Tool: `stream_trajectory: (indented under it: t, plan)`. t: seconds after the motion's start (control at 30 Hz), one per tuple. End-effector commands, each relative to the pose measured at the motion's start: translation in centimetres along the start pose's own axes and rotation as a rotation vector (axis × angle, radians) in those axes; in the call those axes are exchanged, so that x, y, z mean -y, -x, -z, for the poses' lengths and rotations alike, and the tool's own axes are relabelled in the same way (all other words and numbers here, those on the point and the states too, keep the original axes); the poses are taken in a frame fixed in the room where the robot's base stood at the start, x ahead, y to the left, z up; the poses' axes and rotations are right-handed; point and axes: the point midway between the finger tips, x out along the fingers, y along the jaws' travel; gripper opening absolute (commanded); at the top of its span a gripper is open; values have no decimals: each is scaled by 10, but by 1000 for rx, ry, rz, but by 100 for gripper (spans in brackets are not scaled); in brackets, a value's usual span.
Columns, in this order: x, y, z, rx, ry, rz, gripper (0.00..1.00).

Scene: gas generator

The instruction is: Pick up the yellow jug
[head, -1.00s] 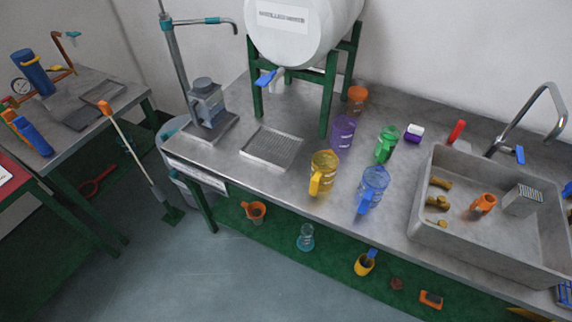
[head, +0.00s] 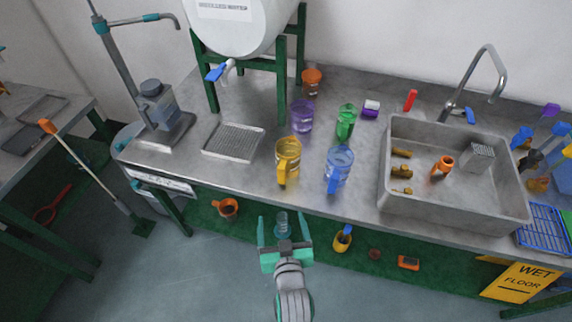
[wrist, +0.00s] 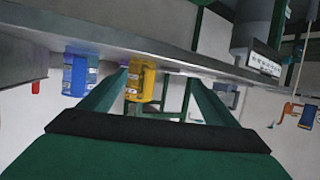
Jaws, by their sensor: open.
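The yellow jug (head: 288,158) stands upright near the front edge of the metal counter (head: 240,178), its handle facing the front. In the wrist view the yellow jug (wrist: 141,82) shows between my gripper's two fingers, beyond their tips. My gripper (head: 284,220) is open and empty, in front of the counter and apart from the jug. A blue jug (head: 338,168) stands just right of the yellow one; it also shows in the wrist view (wrist: 77,74).
Purple (head: 301,116) and green (head: 346,122) jugs stand behind. A drain tray (head: 234,141) lies to the left and a sink (head: 455,208) to the right. A green-legged stand (head: 281,95) holds a white tank (head: 235,22). A green lower shelf (head: 375,262) holds small items.

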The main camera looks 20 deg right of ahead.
Motion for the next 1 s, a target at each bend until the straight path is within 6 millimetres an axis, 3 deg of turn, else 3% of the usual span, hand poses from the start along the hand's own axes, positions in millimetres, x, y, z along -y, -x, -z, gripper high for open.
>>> stream_trajectory:
  t: [0.03, 0.2, 0.4, 0.67, 1.0]
  plan:
    - [-8, -14, 17, -5, -6, -11, 82]
    - [-29, -48, 59, 16, -23, -28, 82]
    - [-46, -69, 99, 37, -36, -34, 82]
    - [-53, -83, 115, 50, -41, -32, 82]
    - [-51, -128, 113, 50, -39, -29, 82]
